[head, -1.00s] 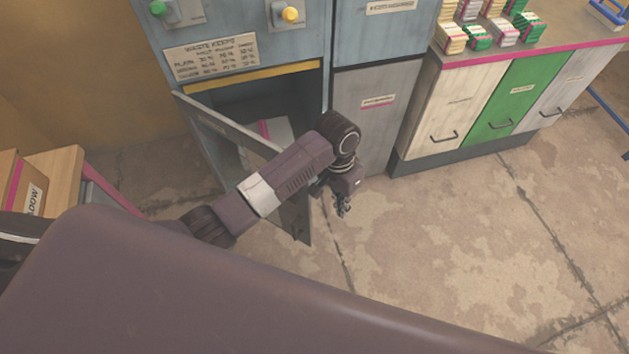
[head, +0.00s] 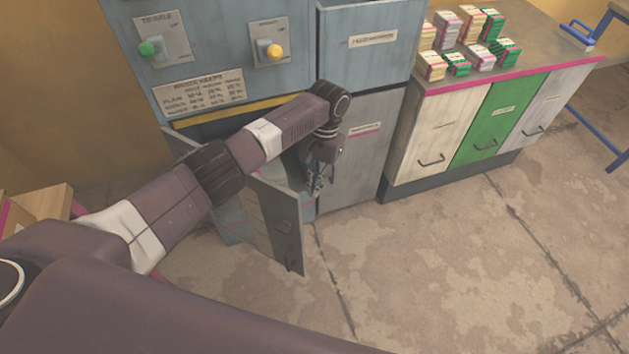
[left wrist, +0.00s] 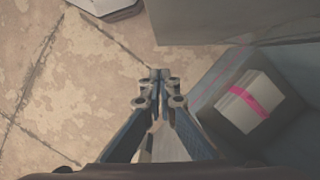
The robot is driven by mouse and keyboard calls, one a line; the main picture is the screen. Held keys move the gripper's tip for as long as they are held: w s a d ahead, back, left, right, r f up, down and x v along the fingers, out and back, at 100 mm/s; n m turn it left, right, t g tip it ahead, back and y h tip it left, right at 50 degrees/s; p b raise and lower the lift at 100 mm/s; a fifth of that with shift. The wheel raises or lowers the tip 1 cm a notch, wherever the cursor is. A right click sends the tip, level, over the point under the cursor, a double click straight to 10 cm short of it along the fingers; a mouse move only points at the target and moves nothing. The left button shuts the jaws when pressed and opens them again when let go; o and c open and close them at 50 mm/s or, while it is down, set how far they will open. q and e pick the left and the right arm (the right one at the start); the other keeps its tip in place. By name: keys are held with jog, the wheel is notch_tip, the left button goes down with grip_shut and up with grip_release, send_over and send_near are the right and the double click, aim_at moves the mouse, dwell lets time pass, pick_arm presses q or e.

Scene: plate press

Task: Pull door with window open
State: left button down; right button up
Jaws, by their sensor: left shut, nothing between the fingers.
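The door (head: 283,226) of the machine's lower compartment stands swung out into the room, its free edge toward the bottom right. It has a small dark handle. My arm crosses in front of its upper part, and I cannot make out a window. My left gripper (head: 316,185) is shut and empty, just right of the door, in front of the compartment opening. In the left wrist view the shut fingertips (left wrist: 158,76) point ahead over the floor, left of the compartment. My right gripper is not in view.
A pale stack with a pink band (left wrist: 246,106) lies inside the compartment. The blue-grey machine (head: 210,60) has green and yellow knobs. A cabinet (head: 435,130) with several banded stacks on top stands right. The floor (head: 440,270) in front is clear.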

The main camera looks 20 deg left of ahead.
pick_arm(q)
jog(key=s+a+f+p, duration=0.1)
jog(key=s+f+p, duration=0.2)
jog(key=s+f, duration=0.2)
dwell(0.3)
jog(key=shift+s, duration=0.1)
jog(key=shift+s+a, duration=0.1)
